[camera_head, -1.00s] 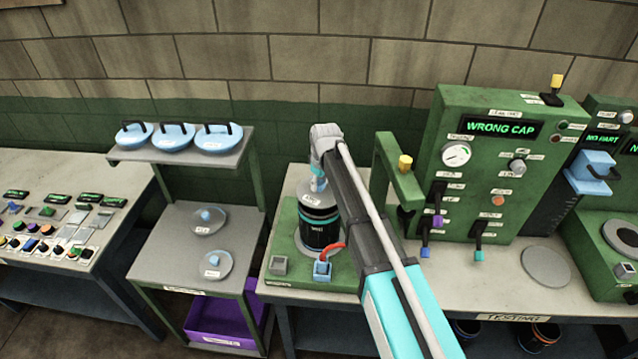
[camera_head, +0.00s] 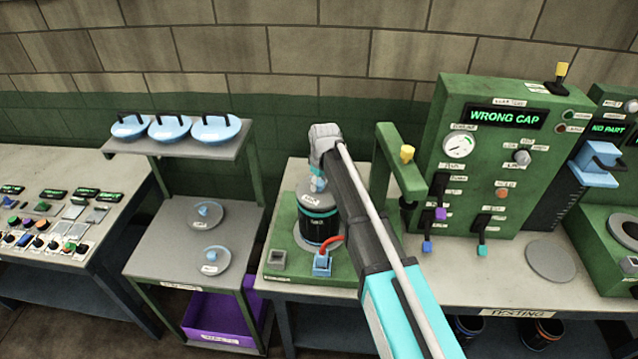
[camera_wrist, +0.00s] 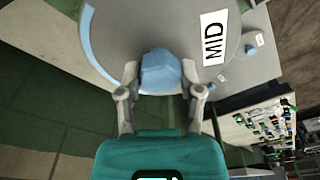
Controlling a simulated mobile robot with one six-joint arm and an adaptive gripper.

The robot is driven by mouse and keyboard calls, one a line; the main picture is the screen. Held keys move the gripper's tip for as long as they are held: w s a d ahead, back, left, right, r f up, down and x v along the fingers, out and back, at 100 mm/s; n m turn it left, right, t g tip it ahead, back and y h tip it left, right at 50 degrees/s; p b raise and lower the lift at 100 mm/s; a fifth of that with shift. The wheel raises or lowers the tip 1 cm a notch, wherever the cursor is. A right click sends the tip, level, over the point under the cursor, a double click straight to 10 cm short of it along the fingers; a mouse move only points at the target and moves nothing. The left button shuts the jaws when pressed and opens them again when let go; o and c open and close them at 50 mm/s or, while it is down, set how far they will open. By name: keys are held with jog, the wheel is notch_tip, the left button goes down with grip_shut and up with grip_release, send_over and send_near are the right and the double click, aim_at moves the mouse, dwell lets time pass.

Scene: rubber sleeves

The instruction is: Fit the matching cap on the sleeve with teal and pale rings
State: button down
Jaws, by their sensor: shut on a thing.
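My gripper (camera_head: 318,176) points down over the test stand and is shut on the blue knob of a grey cap (camera_head: 309,197). The wrist view shows this cap (camera_wrist: 125,30) close up, with a white label reading MID and a pale blue edge; my fingers (camera_wrist: 161,82) grip its faceted knob (camera_wrist: 160,70) from both sides. The black sleeve (camera_head: 315,229) stands upright under the cap, with a teal ring near its top; a pale ring is hard to make out. The cap is at the sleeve's top, but I cannot tell whether it is fully seated. My arm hides the sleeve's right side.
Two grey caps with blue knobs (camera_head: 207,214) (camera_head: 210,260) lie on the shelf at left. Blue lids with black handles (camera_head: 170,128) sit on the upper shelf. The green tester (camera_head: 480,170) reads WRONG CAP. A green post (camera_head: 392,165) stands close right of my gripper.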

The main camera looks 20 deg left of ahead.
jog(key=shift+c, duration=0.8)
grip_release()
jog(key=shift+d+r, duration=0.1)
